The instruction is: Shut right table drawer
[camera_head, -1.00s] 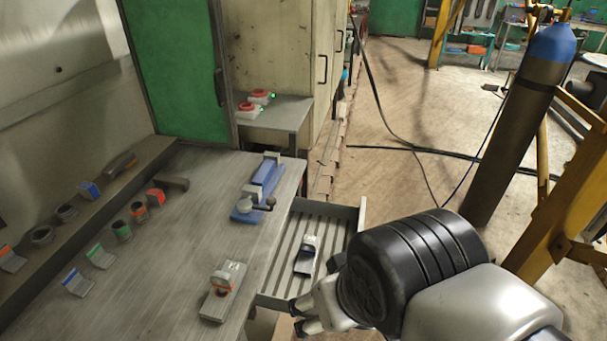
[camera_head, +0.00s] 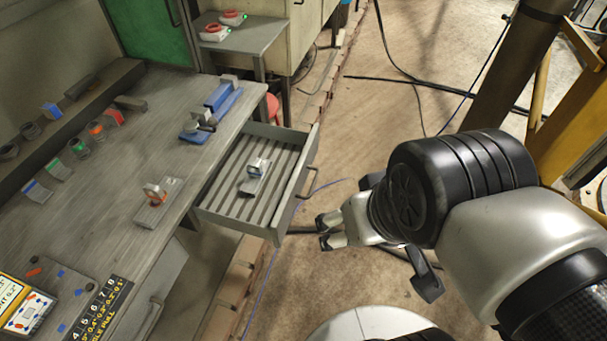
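The right table drawer (camera_head: 294,196) is pulled out from the right side of the grey worktable (camera_head: 115,195). Its slatted inside is visible, and a small grey part with a ring (camera_head: 256,176) lies in it. A bar handle (camera_head: 308,183) is on the drawer's outer front. My gripper (camera_head: 322,231) is to the right of the drawer's near front corner, apart from it in the picture. Its two fingertips are spread with a small gap, point left toward the drawer, and hold nothing.
A blue vise-like tool (camera_head: 212,110) and a small clamp part (camera_head: 155,200) sit on the tabletop. Another front with a handle (camera_head: 152,318) is below the table. A side table with red-topped devices (camera_head: 232,18) stands behind. Floor right of the drawer is mostly clear, with cables.

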